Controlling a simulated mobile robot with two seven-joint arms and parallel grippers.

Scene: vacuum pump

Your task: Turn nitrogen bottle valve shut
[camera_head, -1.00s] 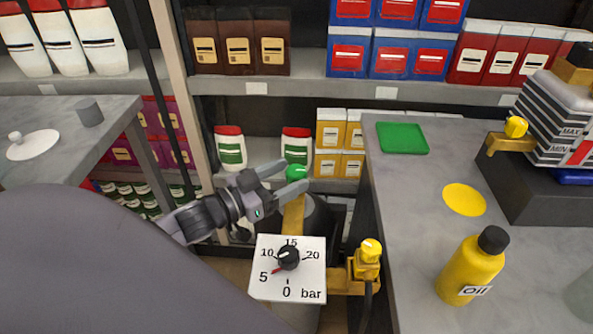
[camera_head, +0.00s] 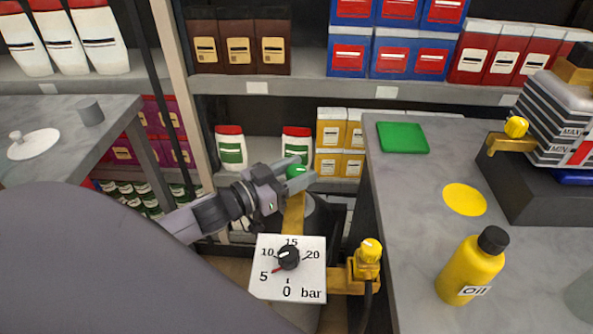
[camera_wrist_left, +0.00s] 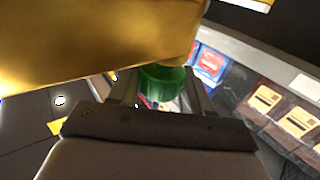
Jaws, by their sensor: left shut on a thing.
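The nitrogen bottle's green valve knob (camera_head: 296,172) sits on top of the yellow fitting (camera_head: 293,215) in the head view. My left gripper (camera_head: 298,173) has its fingers on either side of the knob and is shut on it. The dark bottle (camera_head: 314,215) stands below, mostly hidden behind the gauge. The white pressure gauge (camera_head: 265,285) has a red pointer near 5 bar. My right gripper is not in view.
A yellow valve (camera_head: 369,252) sits right of the gauge. The right table (camera_head: 420,220) holds a yellow oil bottle (camera_head: 470,270), a green square (camera_head: 402,138) and a yellow disc (camera_head: 464,199). Shelves with boxes stand behind. A left table (camera_head: 60,125) carries a white lid.

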